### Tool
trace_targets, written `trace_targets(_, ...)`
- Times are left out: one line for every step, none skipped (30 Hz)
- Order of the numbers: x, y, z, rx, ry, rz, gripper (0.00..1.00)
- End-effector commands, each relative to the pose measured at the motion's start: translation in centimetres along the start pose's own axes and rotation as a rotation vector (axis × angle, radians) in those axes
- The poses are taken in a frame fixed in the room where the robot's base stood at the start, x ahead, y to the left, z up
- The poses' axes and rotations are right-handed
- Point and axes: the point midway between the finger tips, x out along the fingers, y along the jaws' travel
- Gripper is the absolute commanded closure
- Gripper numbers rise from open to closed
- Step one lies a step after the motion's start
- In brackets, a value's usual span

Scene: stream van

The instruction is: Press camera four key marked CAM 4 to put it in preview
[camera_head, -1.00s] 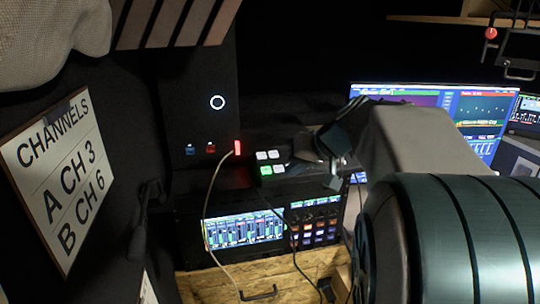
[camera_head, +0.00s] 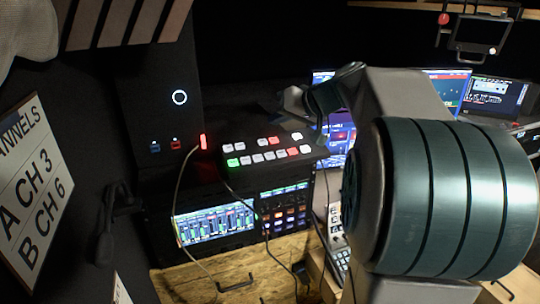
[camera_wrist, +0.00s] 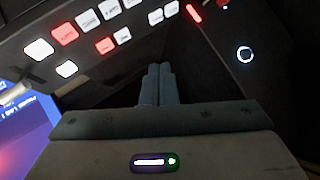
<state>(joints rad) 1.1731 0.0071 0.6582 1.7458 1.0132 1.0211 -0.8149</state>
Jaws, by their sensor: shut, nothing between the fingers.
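The switcher panel (camera_head: 262,170) is a dark sloped box with two rows of lit keys, mostly white. One key is green (camera_head: 233,162) and two are red (camera_head: 293,152) (camera_head: 274,140). The labels are too small to read in the head view, so I cannot tell which key is CAM 4. The wrist view shows several keys from the other side, including two red ones (camera_wrist: 65,30) (camera_wrist: 104,46); their lettering is blurred. My gripper (camera_wrist: 158,70) is shut and empty, with its fingertips apart from the keys. In the head view my arm's end is behind the panel's right end.
A rack unit with a lit screen (camera_head: 213,222) and a grid of small keys (camera_head: 285,212) sits below the panel. A dark tower with a ring light (camera_head: 180,97) stands at left. Cables hang in front, and monitors (camera_head: 450,85) stand behind my arm.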

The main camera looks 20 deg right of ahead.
Motion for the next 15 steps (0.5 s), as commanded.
trace_targets(0.3, 0.3, 0.3, 0.001, -0.001, 0.0, 1.0)
trace_targets(0.5, 0.4, 0.5, 0.001, -0.001, 0.0, 1.0)
trace_targets(0.8, 0.6, 0.7, 0.001, -0.001, 0.0, 1.0)
trace_targets(1.0, 0.8, 0.9, 0.001, -0.001, 0.0, 1.0)
trace_targets(1.3, 1.0, 1.1, 0.001, -0.001, 0.0, 1.0)
trace_targets(1.7, 1.3, 1.4, 0.002, -0.001, 0.0, 1.0)
trace_targets(2.0, 1.6, 1.6, 0.003, -0.001, 0.0, 1.0)
trace_targets(2.3, 1.9, 1.9, 0.004, -0.001, 0.0, 1.0)
trace_targets(2.8, 2.2, 2.2, 0.004, -0.001, 0.0, 1.0)
trace_targets(3.1, 2.4, 2.5, 0.003, -0.001, 0.0, 1.0)
trace_targets(3.4, 2.6, 2.7, 0.003, -0.002, 0.0, 1.0)
trace_targets(3.8, 2.9, 3.0, 0.003, -0.002, 0.0, 1.0)
trace_targets(4.1, 3.1, 3.2, 0.002, -0.002, 0.0, 1.0)
trace_targets(4.4, 3.3, 3.4, 0.002, -0.002, 0.0, 1.0)
trace_targets(4.8, 3.5, 3.7, 0.0, -0.002, -0.001, 1.0)
